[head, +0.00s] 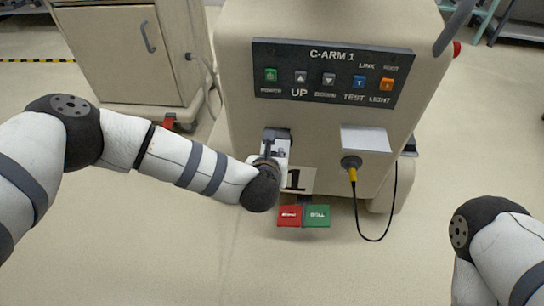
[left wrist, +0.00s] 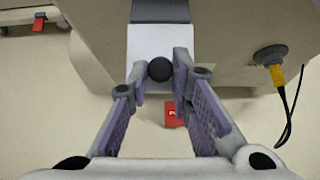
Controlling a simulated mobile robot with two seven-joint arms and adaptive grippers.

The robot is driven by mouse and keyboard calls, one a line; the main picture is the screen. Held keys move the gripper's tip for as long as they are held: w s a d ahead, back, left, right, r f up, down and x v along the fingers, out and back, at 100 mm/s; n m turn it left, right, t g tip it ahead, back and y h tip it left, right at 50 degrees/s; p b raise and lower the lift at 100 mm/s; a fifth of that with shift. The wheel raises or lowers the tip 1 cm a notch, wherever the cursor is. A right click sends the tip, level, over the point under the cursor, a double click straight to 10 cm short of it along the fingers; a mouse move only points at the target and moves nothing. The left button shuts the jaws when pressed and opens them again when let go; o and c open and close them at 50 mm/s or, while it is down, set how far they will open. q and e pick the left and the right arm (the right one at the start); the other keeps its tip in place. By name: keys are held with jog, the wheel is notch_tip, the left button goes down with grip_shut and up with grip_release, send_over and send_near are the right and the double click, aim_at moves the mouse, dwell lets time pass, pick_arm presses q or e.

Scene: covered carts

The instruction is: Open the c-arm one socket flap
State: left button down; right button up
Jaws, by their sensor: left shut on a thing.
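The C-ARM 1 cart (head: 330,110) stands in front of me, its labelled button panel (head: 332,75) on top. My left gripper (head: 277,150) is at the left of the cart's front, just below a dark recess (head: 277,133). In the left wrist view, a white flap (left wrist: 158,40) lies beyond the fingers, with a dark area above it. My left gripper (left wrist: 160,72) is shut on the flap's round black knob (left wrist: 160,69). The gripper partly hides the flap in the head view. The right gripper is out of view; only its arm shows.
A yellow-ended cable plug (head: 352,172) sits in a socket at the right, below a white plate (head: 365,139); its black cable hangs down. Red (head: 289,216) and green (head: 316,216) pedals stick out below. Another cart (head: 115,50) stands back left. Floor is clear in front.

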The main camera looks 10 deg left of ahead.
pick_arm(q)
jog(key=c, duration=1.4)
grip_release()
jog(key=shift+c, duration=0.2)
jog(key=v, duration=1.2)
jog(key=shift+f, duration=0.15)
